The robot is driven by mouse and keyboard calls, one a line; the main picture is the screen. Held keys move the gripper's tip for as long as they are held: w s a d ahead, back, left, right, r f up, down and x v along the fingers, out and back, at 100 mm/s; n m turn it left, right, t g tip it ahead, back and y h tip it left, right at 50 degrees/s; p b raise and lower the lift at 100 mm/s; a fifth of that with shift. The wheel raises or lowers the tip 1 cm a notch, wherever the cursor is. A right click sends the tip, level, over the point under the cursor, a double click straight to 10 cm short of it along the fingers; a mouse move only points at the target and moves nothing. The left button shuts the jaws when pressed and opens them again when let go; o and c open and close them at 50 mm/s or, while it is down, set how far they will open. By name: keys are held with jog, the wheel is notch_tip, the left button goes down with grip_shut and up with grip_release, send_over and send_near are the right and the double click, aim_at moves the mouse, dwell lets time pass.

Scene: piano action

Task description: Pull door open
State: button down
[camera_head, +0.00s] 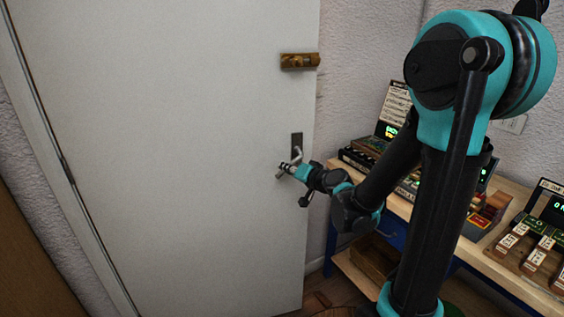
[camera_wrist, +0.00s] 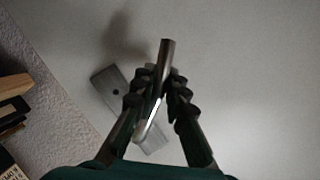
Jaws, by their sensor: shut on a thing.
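A white door (camera_head: 165,150) fills the left half of the head view and looks shut or nearly so. Its metal lever handle (camera_head: 297,154) sits on a dark plate (camera_head: 296,139) near the door's right edge. My gripper (camera_head: 285,170) is at the handle. In the wrist view the handle (camera_wrist: 167,55) runs between the two fingers of my gripper (camera_wrist: 160,88), which are shut on it from both sides. The handle's plate (camera_wrist: 105,82) shows behind the left finger and is partly hidden.
A brass latch (camera_head: 300,61) is fixed on the door above the handle. Right of the door, a wooden table (camera_head: 510,273) holds several electronic devices, close to my arm. A white textured wall (camera_head: 358,50) stands behind it. Hinges line the door's left edge.

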jog(key=s+d+m+h, duration=0.1)
jog(key=s+d, duration=0.1)
jog(key=s, duration=1.1)
jog(key=shift+s+d+t, duration=0.15)
jog(key=shift+s+t, duration=0.2)
jog(key=shift+t, duration=0.05)
jog(key=c, duration=1.5)
grip_release()
jog(key=shift+c, duration=0.2)
jog(key=shift+r, duration=0.1)
